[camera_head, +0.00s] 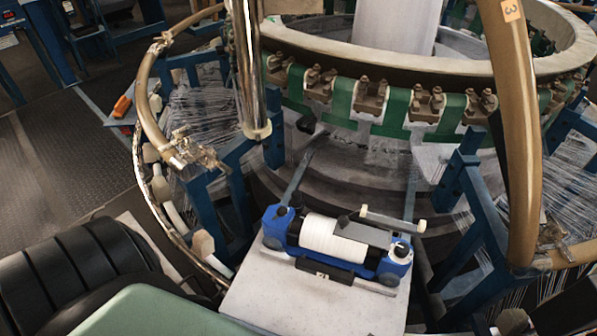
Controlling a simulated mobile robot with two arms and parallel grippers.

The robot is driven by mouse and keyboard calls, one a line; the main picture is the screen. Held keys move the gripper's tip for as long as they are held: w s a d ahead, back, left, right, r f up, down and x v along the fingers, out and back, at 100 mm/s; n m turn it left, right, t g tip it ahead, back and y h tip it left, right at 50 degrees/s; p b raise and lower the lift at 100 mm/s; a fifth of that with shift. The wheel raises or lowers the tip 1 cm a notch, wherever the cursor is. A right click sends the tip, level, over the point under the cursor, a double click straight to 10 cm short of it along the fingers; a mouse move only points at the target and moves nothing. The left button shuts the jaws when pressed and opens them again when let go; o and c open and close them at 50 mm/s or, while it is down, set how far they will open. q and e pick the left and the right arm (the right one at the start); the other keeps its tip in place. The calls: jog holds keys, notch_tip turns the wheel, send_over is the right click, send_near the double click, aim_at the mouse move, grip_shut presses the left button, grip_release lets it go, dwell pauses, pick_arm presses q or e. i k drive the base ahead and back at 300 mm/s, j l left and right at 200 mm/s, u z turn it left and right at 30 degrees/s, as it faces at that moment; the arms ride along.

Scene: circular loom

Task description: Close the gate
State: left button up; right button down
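A thick tan curved tube (518,130) with an orange label marked 3 rises steeply on the right and looks like the gate. Its lower end meets a metal fitting (552,238) at the right; its upper end runs out of the picture. Another tan tube (147,88) curves around the left side of the loom and ends at a metal fitting (183,152). No tube bridges the front between these two fittings, so the ring is open there. Neither of my grippers is in view.
A blue shuttle with a white spool (333,238) sits at the front, above a pale plate (300,300). A chrome post (247,65) stands left of centre. Blue brackets (462,200) and white threads flank the opening. Dark floor (70,155) lies clear at left.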

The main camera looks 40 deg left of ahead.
aim_at(267, 296)
jog(key=k+j+u, duration=0.2)
jog(key=k, duration=0.25)
jog(key=k+u, duration=0.15)
jog(key=k, duration=0.25)
